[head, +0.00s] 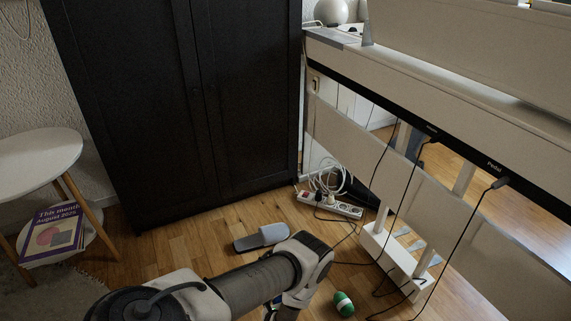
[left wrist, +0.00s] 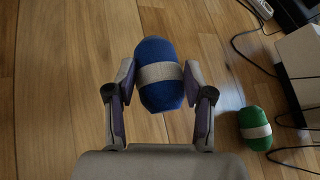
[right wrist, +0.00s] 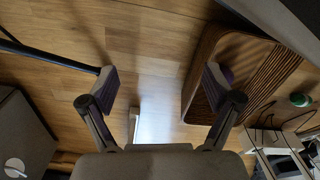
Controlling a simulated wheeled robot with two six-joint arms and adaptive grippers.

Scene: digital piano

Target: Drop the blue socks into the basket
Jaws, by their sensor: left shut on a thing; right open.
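The blue socks (left wrist: 157,55), a rolled bundle with a pale band, are between the fingers of my left gripper (left wrist: 158,84), which is shut on them over the wood floor. In the head view my left gripper (head: 287,310) is at the bottom edge, mostly cut off. My right gripper (right wrist: 160,82) is open and empty, over the floor, and shows only in the right wrist view. A brown slatted container (right wrist: 262,62), which looks like the basket, is at the right there; my right finger overlaps its edge. Something purple behind that finger is mostly hidden.
A green sock bundle (head: 343,303) lies on the floor near the piano stand (head: 400,262); it also shows in the left wrist view (left wrist: 255,128). A grey slipper (head: 262,237), a power strip (head: 332,204) and loose cables lie nearby. A dark wardrobe (head: 190,100) stands behind.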

